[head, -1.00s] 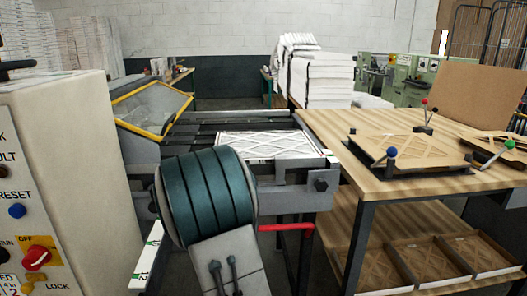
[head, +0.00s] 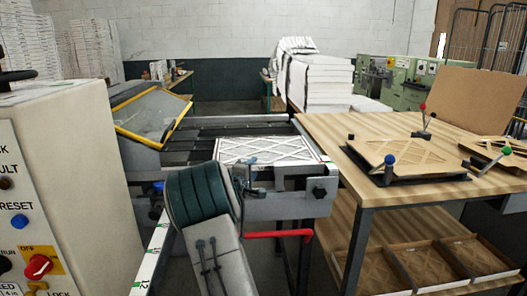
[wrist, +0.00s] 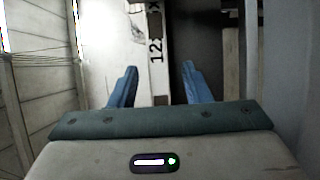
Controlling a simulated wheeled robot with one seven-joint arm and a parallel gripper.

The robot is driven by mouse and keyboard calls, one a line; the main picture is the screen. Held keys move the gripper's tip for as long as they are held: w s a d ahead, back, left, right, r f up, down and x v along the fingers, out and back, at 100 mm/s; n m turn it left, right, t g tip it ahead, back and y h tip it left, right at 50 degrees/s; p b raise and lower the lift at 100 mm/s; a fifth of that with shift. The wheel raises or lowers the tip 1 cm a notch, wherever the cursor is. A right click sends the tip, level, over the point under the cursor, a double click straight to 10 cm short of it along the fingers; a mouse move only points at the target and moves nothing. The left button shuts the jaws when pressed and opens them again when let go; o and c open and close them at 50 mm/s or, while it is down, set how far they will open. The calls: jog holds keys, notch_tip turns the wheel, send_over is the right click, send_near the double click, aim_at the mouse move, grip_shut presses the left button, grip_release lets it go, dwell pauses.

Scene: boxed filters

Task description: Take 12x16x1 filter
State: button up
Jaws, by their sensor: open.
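A white-framed filter (head: 270,149) with a diamond-patterned face lies flat at the near right end of the conveyor in the head view. In the wrist view, a pale strip (wrist: 152,45) printed "12x" lies ahead of and between my fingers; it looks like the filter's edge, and the rest of the label is cut off. My gripper (wrist: 159,82) is open, with two blue fingers apart and nothing clearly held. In the head view, my arm partly hides the gripper, which is close to the filter's near left edge.
The conveyor rail (head: 290,204) and a red handle (head: 278,234) are close to my arm. A control cabinet (head: 75,140) stands at left, and a yellow-edged guard (head: 152,115) is behind. A wooden table (head: 345,130) with frames stands at right.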

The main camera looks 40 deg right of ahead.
jog(key=shift+x, duration=1.1)
grip_shut()
jog(key=shift+r, duration=0.15)
